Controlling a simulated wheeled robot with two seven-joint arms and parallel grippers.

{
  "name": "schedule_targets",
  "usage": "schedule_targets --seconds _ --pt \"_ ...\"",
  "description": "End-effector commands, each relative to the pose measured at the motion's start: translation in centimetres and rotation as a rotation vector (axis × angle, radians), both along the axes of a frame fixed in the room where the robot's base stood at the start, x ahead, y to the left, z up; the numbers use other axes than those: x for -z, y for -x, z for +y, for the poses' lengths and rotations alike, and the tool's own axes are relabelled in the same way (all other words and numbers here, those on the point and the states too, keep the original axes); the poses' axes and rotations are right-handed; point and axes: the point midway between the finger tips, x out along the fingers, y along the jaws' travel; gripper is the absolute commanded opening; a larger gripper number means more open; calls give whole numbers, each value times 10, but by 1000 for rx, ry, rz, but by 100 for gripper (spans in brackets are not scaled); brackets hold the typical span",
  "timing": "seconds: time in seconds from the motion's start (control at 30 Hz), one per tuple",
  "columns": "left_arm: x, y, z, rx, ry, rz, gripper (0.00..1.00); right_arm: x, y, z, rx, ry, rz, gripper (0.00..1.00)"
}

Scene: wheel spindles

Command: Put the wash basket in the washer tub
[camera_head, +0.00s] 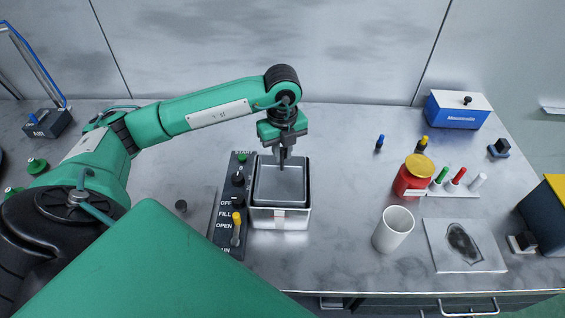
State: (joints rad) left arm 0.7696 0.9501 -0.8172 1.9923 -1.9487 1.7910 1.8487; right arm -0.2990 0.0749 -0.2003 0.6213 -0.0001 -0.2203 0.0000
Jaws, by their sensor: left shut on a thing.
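The washer tub (298,221) is a square metal box at the middle of the bench, joined to a dark control panel. The wash basket (280,186) is a grey metal square within the outline of the tub's opening. My left gripper (283,163) points down at the far side of the basket, shut on it. The fingertips are small here and their grip is partly hidden. I cannot tell how deep the basket sits or whether it touches the tub floor. My right gripper is out of view.
To the right stand a white cup (393,230), a red jar with yellow lid (412,178), a marked tile (463,246) and a blue box (457,110). Bench between tub and cup is clear.

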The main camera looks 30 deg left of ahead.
Motion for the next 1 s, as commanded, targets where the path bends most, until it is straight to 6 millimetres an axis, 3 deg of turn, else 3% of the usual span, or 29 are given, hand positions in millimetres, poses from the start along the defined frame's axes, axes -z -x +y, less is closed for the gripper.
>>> schedule_targets --seconds 0.27,0.5,0.87,0.9,0.93,1.0 --pt "22 0 0 -1 0 1 0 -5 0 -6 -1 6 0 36" --pt "55 0 0 0 1 2 0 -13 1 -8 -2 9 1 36" --pt "62 0 0 0 1 -1 0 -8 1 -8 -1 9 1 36" --pt "62 0 0 0 1 -1 19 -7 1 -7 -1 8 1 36" --pt "61 0 0 0 1 -1 25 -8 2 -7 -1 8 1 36" --pt "61 0 0 0 1 -1 27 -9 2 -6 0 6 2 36"
